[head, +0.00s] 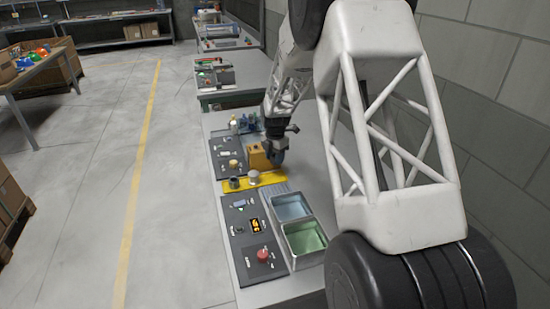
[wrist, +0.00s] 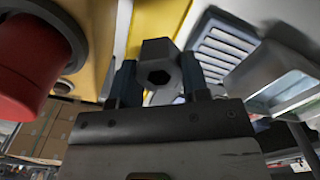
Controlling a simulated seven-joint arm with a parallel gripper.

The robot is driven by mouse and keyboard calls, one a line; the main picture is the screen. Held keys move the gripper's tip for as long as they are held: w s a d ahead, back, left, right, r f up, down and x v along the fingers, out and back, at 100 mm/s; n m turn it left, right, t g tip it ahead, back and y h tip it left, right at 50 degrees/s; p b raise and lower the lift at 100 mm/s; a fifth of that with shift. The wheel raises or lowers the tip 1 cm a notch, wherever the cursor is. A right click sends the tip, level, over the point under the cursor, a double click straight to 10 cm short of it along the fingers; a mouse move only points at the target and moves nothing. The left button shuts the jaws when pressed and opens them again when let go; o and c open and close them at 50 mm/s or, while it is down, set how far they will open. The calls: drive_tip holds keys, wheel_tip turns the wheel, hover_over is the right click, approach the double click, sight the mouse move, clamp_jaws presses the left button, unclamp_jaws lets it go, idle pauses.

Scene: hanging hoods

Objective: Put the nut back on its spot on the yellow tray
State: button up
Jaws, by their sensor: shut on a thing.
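In the wrist view a grey hex nut (wrist: 160,68) with a dark hole sits between the two fingers of my gripper (wrist: 160,82), which is shut on it. The yellow tray (wrist: 157,18) shows behind the nut. In the head view the yellow tray (head: 270,180) lies across the bench, with a dark cup-like piece (head: 234,183) and a pale round-topped piece (head: 254,176) on it. My gripper (head: 276,157) is at the tray's far right end, beside an orange-tan box. The nut cannot be made out in the head view.
The orange-tan box (head: 256,156) stands close to my gripper. A large red knob (wrist: 30,65) is near at left in the wrist view. A ribbed grey panel (head: 273,190), a blue bin (head: 292,208) and a green bin (head: 304,239) lie nearer. A red button (head: 263,254) stands left of the bins.

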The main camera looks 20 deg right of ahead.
sight(275, 179)
drive_tip(key=shift+f, duration=0.2)
drive_tip(key=shift+f, duration=3.15)
drive_tip(key=shift+f, duration=0.65)
drive_tip(key=o, duration=1.1)
drive_tip(key=shift+r, duration=0.1)
drive_tip(key=shift+r, duration=3.8)
drive_tip(key=shift+r, duration=0.1)
